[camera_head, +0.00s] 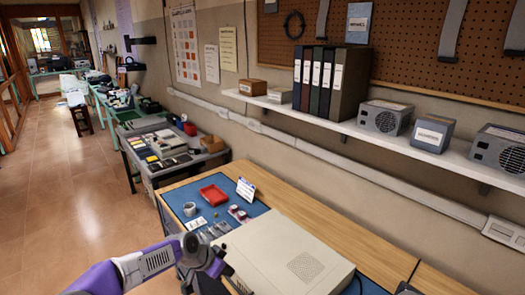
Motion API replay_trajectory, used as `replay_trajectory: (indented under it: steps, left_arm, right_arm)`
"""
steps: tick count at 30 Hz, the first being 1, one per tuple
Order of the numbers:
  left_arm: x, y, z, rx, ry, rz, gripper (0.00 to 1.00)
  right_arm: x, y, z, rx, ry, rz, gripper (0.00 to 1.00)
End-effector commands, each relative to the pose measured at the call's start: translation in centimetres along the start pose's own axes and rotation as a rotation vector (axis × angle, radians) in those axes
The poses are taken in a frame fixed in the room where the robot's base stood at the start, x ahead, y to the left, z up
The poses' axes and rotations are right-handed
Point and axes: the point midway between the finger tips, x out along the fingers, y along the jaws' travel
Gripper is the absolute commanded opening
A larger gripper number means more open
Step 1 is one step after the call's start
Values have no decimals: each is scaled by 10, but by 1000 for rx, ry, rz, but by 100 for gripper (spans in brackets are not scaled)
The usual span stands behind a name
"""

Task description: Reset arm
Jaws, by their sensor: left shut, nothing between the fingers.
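My left arm comes in from the bottom left in purple and white. Its dark left gripper (222,268) is shut and empty, at the front left edge of the workbench, beside a beige computer case (285,250). Its fingers are small and partly hard to make out. My right gripper does not show.
A blue mat (180,198) on the wooden bench (262,183) holds a red tray (214,195), a white mug (190,209) and small parts. A wall shelf (400,133) carries binders (348,85) and grey boxes. Open floor (70,215) lies at left.

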Motion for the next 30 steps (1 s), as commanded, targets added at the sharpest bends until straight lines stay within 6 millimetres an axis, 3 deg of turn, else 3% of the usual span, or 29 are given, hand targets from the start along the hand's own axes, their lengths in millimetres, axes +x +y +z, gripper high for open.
replay_trajectory:
  steps: [1, 3, 6, 9, 12, 16, 21, 30]
  left_arm:
    - [27, 10, 23, -63, -28, 24, 0]
    - [62, 26, 58, -175, -59, 44, 0]
    - [106, 56, 114, -352, -111, 61, 0]
    - [138, 92, 174, -530, -172, 66, 0]
    - [154, 131, 232, -701, -236, 54, 0]
    - [155, 174, 292, -880, -309, 24, 0]
    - [148, 203, 330, -1004, -357, -12, 0]
    - [146, 207, 336, -1028, -363, -22, 0]
  right_arm:
    - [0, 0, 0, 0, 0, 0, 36]
    - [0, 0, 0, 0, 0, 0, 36]
    - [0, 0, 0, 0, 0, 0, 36]
    - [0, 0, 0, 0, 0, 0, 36]
    - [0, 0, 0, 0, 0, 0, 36]
    - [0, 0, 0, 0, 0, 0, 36]
    - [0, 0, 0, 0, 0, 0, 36]
    - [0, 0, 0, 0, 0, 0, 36]
